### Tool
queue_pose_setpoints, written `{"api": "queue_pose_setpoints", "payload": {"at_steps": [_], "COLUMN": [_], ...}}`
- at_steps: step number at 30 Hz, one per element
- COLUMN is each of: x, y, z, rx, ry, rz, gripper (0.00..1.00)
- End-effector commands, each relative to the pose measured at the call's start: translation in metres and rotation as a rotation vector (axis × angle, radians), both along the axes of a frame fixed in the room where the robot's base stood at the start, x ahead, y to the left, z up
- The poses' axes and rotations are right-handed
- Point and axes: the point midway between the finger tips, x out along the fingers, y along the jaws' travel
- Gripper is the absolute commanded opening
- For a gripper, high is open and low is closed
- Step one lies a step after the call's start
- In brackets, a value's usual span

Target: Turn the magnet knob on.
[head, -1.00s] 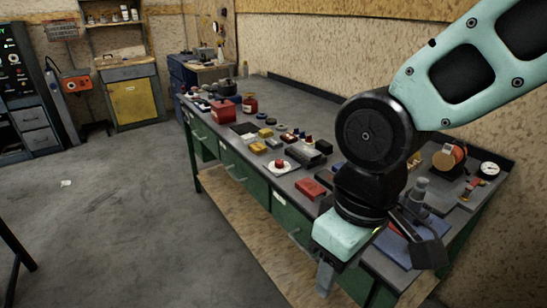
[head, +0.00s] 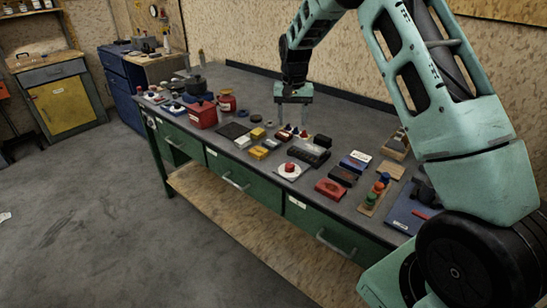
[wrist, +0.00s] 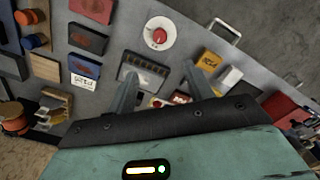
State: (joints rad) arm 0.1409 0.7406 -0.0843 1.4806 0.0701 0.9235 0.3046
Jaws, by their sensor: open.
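My gripper (head: 293,110) is open and empty, pointing down above the workbench behind the middle of its cluttered row. In the wrist view its two fingers (wrist: 162,78) are spread, with small parts beneath them. I cannot tell for certain which item is the magnet knob. A red knob on a round white plate (head: 289,169) stands near the front edge; it also shows in the wrist view (wrist: 160,35), beyond the fingertips. Small red-topped pieces (head: 289,132) lie closer to my gripper, partly hidden by the palm in the wrist view.
A dark keyed block (head: 309,154), a red block (head: 330,189) and yellow blocks (head: 259,152) crowd the bench (head: 345,125). A red box (head: 203,113) stands left. A board with several coloured knobs (head: 374,193) is at right. The back of the bench is clear.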

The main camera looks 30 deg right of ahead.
Motion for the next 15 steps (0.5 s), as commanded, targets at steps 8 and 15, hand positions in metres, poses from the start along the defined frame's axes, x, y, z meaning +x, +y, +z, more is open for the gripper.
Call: {"api": "queue_pose_setpoints", "payload": {"at_steps": [8,15], "x": [-0.001,-0.002], "y": [0.000,0.001], "z": [-0.038,-0.088], "rx": [0.002,0.002], "ry": [0.005,0.006], "rz": [0.000,0.000], "gripper": [0.52,0.52]}}
